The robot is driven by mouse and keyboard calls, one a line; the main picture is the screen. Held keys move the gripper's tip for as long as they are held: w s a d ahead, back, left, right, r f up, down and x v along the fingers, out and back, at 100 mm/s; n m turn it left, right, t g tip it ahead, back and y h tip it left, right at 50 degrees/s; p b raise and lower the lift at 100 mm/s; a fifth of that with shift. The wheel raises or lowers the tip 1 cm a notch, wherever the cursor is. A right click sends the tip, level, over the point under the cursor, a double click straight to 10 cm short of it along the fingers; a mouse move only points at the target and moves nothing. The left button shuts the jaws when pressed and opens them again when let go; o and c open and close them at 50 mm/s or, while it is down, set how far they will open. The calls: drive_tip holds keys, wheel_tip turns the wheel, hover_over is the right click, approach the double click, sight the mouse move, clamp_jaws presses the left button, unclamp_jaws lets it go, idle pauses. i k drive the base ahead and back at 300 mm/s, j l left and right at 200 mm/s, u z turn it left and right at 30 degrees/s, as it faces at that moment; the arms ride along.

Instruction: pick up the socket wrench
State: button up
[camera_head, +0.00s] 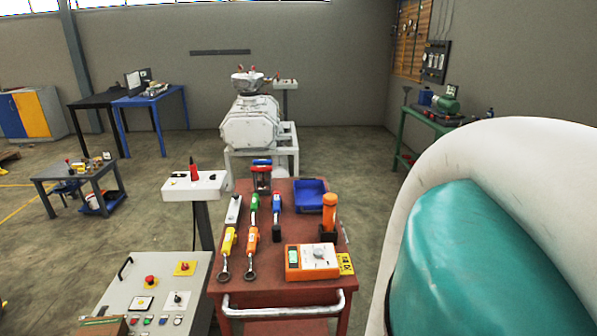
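Several hand tools lie on a red cart (222,289) in the lower middle. A yellow-handled tool (228,241) and an orange-handled tool (252,240) each end in a dark ring toward the near edge. A green-handled tool (255,202) lies behind the orange one, and a blue-handled tool (276,205) with a dark lower end lies to its right. A grey bar-like piece (234,210) lies at the left. I cannot tell for sure which is the socket wrench. My gripper is not in view; my white and teal arm link fills the lower right.
The cart also holds a blue bin (310,196), an upright orange tool (329,213), an orange meter box (312,261) and a dark red-and-blue item (261,176). A grey control panel (160,285) adjoins the cart's left. A white pump (250,122) stands behind.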

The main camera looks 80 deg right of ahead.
sight(261, 169)
drive_tip(key=z, duration=1.7)
drive_tip(key=l+z, duration=0.4)
drive_tip(key=l, duration=0.7)
